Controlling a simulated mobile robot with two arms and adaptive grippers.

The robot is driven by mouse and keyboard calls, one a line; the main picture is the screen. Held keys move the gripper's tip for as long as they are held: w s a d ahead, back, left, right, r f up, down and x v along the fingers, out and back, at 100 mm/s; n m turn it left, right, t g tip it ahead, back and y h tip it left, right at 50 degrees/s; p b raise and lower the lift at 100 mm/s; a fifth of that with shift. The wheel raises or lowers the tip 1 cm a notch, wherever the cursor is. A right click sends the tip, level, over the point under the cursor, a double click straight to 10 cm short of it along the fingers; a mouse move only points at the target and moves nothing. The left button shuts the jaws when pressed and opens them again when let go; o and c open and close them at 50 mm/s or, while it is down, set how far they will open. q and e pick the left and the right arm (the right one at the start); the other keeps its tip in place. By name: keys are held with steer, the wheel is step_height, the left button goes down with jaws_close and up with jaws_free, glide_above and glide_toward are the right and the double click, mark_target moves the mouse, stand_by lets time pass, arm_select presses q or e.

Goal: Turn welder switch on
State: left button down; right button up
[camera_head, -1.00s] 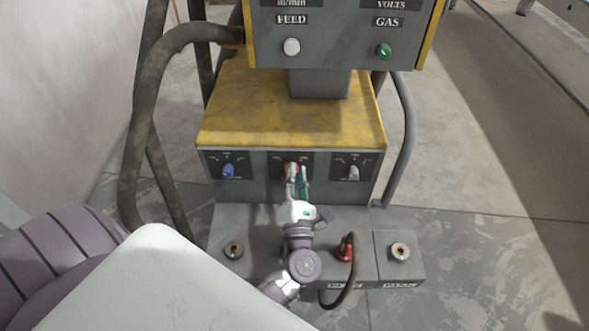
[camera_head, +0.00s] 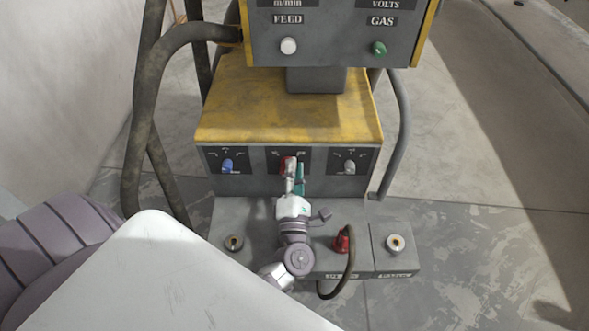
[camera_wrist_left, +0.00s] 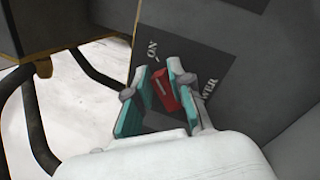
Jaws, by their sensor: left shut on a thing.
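The welder (camera_head: 290,105) is a grey machine with a yellow top and three knobs on its front panel. The red power switch (camera_wrist_left: 163,91) is on a dark plate marked ON and POWER in the left wrist view. In the head view the red switch (camera_head: 288,161) is the middle knob, partly hidden by my left gripper (camera_head: 294,172). My left gripper, with teal finger pads, also shows in the left wrist view (camera_wrist_left: 158,95), its fingers on either side of the red switch and shut on it. My right gripper is not in view.
A blue knob (camera_head: 228,166) and a grey knob (camera_head: 349,167) flank the switch. Below are a red plug with a cable (camera_head: 341,241) and a brass socket (camera_head: 395,243). A thick hose (camera_head: 141,125) runs down the left side. An upper control box (camera_head: 335,40) overhangs behind.

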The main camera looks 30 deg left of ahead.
arm_select(q)
steer(key=shift+a, duration=0.1)
steer(key=c, duration=1.1)
jaws_free()
steer(key=shift+o, duration=0.2)
steer(key=v, duration=1.2)
steer(key=shift+f, duration=0.1)
